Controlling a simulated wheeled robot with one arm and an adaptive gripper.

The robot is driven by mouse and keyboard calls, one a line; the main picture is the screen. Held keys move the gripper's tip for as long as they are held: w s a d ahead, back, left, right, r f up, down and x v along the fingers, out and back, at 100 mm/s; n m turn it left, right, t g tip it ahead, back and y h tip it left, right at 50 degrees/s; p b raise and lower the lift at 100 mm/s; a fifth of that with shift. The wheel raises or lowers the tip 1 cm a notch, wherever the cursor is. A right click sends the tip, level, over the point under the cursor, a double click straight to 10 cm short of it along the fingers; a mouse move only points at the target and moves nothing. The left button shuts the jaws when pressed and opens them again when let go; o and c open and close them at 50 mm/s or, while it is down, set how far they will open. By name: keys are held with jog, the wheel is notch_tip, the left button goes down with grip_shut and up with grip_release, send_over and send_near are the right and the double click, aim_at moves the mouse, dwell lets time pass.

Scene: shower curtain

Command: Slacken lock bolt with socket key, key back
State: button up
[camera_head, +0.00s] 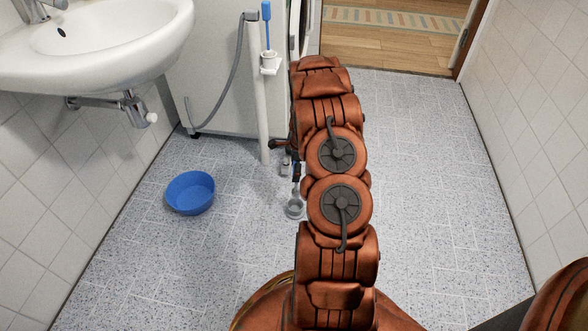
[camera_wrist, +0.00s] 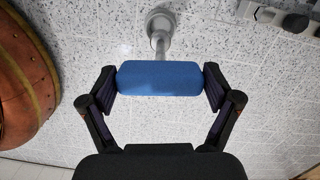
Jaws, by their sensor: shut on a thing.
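My gripper (camera_wrist: 160,84) is shut across a blue cylindrical handle (camera_wrist: 160,72), one finger at each end. A short grey metal shaft runs from the handle to a round grey fitting (camera_wrist: 160,20) with a wider rim. This looks like the socket key. I cannot tell whether its tip is seated on a bolt, and no bolt shows clearly. In the head view, my arm hides most of the gripper.
A white post (camera_head: 258,110) carries a small holder with a blue-handled tool (camera_head: 267,24) and a grey hose. A pale bracket with dark knobs (camera_wrist: 270,14) is nearby. A blue basin (camera_head: 190,192) lies under the sink (camera_head: 100,45). The floor at right is clear.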

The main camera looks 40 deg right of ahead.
jog(key=shift+w+a+r+p, duration=0.1)
jog(key=shift+r+p, duration=0.1)
jog(key=shift+p, duration=0.5)
jog(key=shift+f, duration=5.6)
jog(key=o, duration=1.5)
jog(key=r, duration=0.7)
jog(key=s+d+r, duration=0.1)
jog(key=r, duration=0.3)
jog(key=shift+r, duration=0.35)
jog(key=shift+r+p, duration=1.7)
jog(key=shift+r, duration=0.35)
